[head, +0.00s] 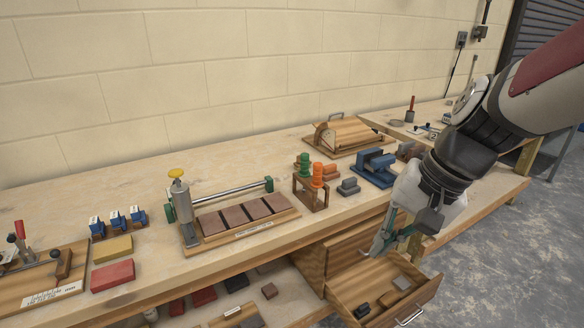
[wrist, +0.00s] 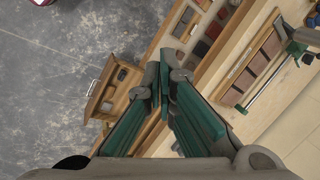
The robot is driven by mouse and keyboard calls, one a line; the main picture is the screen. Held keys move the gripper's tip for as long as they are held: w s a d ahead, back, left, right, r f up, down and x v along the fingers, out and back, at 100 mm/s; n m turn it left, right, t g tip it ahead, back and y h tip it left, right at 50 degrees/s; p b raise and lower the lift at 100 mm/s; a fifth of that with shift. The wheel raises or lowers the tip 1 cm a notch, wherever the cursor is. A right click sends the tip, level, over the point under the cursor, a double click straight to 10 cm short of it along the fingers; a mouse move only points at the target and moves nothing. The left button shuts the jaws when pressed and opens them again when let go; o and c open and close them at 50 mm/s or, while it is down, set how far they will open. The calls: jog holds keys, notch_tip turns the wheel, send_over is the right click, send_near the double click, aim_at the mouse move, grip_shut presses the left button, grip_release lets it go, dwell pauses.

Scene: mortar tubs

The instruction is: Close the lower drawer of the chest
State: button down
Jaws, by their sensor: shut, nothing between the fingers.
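The wooden chest (head: 345,246) sits under the right part of the workbench. Its lower drawer (head: 424,292) is pulled out towards the front right, with a pale metal handle (head: 409,317) on its front. Small dark and grey blocks lie inside it. The drawer also shows open in the wrist view (wrist: 96,101), left of the fingertips. My gripper (head: 376,252) has green fingers and is shut and empty. In the head view it is above the drawer's rear part, in front of the chest. In the wrist view the fingertips (wrist: 157,78) point towards the bench edge.
The workbench (head: 90,215) holds a clamp fixture with brown tiles (head: 240,215), orange and green knobs (head: 317,172), a blue vise (head: 375,165) and a wooden curved-top box (head: 345,133). A lower shelf holds several blocks. The grey floor (head: 490,260) at the right is clear.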

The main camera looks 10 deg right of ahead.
jog(key=w+d+f+m+t+y+b, duration=0.1)
jog(key=w+d+f+m+b, duration=0.1)
jog(key=w+d+f+m, duration=0.4)
jog(key=w+d+f+m+t+y+b, duration=0.1)
jog(key=w+d+f+m+b, duration=0.15)
jog(key=d+f, duration=0.4)
jog(key=w+d+f+m+t+b, duration=0.1)
jog(key=w+d+f+m+b, duration=0.25)
jog(key=f, duration=0.55)
jog(key=s+d+f+m+t+h+b, duration=0.15)
jog(key=d+f+m, duration=0.35)
jog(key=f, duration=0.5)
jog(key=s+d+f+m+t+b, duration=0.15)
jog(key=d+f+m, duration=0.25)
jog(key=d+f, duration=0.45)
jog(key=s+d+f+m+h+b, duration=0.1)
jog(key=d+f+m+b, duration=0.25)
jog(key=f, duration=0.85)
jog(key=b, duration=0.2)
send_near(398, 312)
jog(key=shift+x, duration=2.5)
jog(key=shift+d+f, duration=0.15)
